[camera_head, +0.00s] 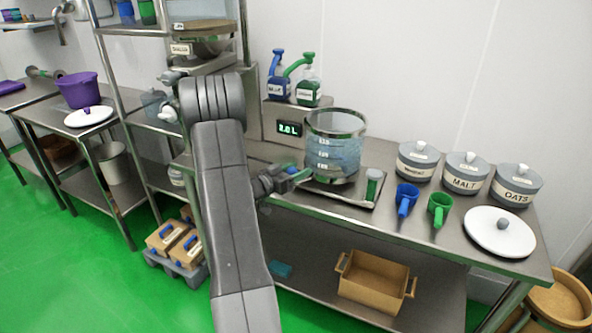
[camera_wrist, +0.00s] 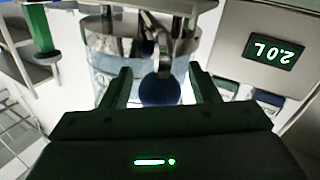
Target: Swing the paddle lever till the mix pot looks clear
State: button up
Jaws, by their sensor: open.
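The mix pot (camera_head: 335,150) is a clear, steel-rimmed vessel with white level marks, standing on a tray on the steel bench. Its contents look pale blue and see-through. It also shows behind the fingers in the wrist view (camera_wrist: 104,78). My gripper (camera_head: 298,177) is at the pot's left side; in the wrist view its two fingers (camera_wrist: 160,88) are apart. A lever with a dark blue ball knob (camera_wrist: 160,91) on a metal arm lies between the fingers, with gaps on both sides. I cannot make out the lever clearly in the head view.
A display (camera_head: 289,129) behind the pot reads 2.0 L. A green-handled post (camera_head: 373,184) stands right of the pot. Blue (camera_head: 406,198) and green (camera_head: 440,209) scoops, lidded canisters (camera_head: 466,172) and a white lid (camera_head: 499,232) lie farther right. Two bottles (camera_head: 293,91) stand behind.

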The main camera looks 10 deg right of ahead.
jog(key=shift+c, duration=0.2)
grip_shut()
jog(key=shift+s, duration=0.1)
